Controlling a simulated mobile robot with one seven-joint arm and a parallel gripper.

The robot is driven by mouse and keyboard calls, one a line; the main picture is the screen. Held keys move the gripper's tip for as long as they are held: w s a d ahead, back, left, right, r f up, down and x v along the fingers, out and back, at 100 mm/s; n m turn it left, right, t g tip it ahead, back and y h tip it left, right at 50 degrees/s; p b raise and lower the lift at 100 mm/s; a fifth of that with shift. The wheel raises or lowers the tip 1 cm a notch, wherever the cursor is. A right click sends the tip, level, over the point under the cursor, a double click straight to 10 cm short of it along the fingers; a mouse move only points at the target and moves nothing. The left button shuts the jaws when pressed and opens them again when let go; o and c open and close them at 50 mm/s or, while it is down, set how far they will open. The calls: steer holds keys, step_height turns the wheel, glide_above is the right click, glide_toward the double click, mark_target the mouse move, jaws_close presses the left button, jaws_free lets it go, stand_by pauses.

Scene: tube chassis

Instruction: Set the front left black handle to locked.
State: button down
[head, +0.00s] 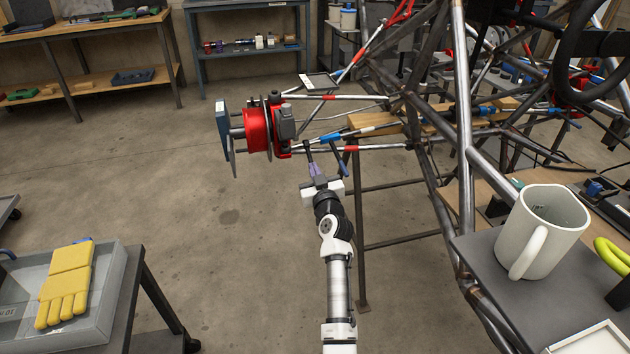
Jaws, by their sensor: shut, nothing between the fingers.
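My gripper (313,166) is at the end of my white and black arm in the middle of the head view. It is shut and empty, its fingers pointing away toward the tube chassis, just below the front suspension arms. Thin dark bars show around the fingertips. At this size I cannot tell whether one of them is the black handle, whether the gripper touches it, or how it is set. The red hub (257,130) with its disc stands to the left of the gripper. The tube chassis (462,120) fills the right side.
A wooden beam (385,128) lies under the suspension on a dark metal stand (357,230). A white mug (541,232) stands on a grey surface at lower right. A yellow glove (66,285) lies in a tray (107,292) at lower left. The floor left of my arm is clear.

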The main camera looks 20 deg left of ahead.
steer(key=f+b, duration=0.1)
steer(key=b, duration=0.2)
steer(key=shift+w+t+b, duration=0.1)
steer(key=shift+t+b, duration=0.2)
steer(key=shift+b, duration=0.05)
steer(key=shift+a+y+b, duration=0.1)
steer(key=shift+y+b, duration=0.2)
steer(key=shift+b, duration=0.35)
steer(key=shift+r, duration=0.2)
